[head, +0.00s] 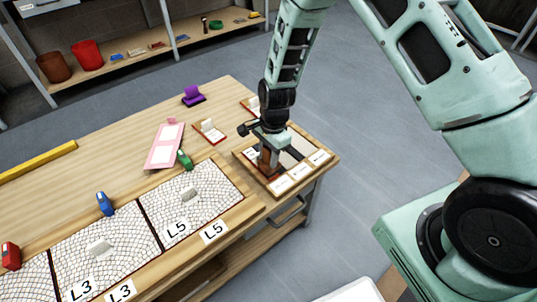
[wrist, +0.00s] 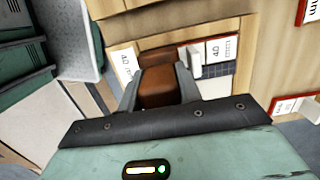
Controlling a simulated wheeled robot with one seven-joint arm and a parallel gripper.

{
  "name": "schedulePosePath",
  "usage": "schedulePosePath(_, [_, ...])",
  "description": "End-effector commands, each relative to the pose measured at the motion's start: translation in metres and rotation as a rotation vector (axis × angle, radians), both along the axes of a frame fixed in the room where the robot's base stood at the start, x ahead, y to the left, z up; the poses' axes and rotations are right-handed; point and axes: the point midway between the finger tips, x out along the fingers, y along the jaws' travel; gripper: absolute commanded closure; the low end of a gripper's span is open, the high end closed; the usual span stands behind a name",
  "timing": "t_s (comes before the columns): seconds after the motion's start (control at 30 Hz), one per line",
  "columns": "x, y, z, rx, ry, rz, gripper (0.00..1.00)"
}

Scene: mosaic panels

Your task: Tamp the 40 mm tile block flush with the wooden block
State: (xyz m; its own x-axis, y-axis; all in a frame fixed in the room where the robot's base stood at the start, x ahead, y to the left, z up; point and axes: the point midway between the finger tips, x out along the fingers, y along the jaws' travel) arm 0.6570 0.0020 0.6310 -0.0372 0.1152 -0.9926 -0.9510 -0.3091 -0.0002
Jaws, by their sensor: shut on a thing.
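My gripper (head: 268,157) points down over the shallow wooden tray (head: 251,172) at the table's right corner. In the wrist view, its fingers (wrist: 160,78) are shut on a reddish-brown wooden block (wrist: 157,88), which also shows under the gripper in the head view (head: 265,166). Which of these is the tile block, I cannot tell. The underside of the held block and what it touches are hidden.
Mosaic panels marked L3 (head: 88,250) and L5 (head: 185,203) lie left of the tray. Green (head: 184,159) and blue (head: 104,204) tools, a pink board (head: 163,146) and a purple item (head: 193,96) are on the table.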

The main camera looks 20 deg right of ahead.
Motion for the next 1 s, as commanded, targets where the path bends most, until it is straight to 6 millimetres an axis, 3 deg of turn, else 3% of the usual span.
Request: schedulePosePath(1.0, [0.000,0.000,-0.011,0.000,0.000,0.000,0.88])
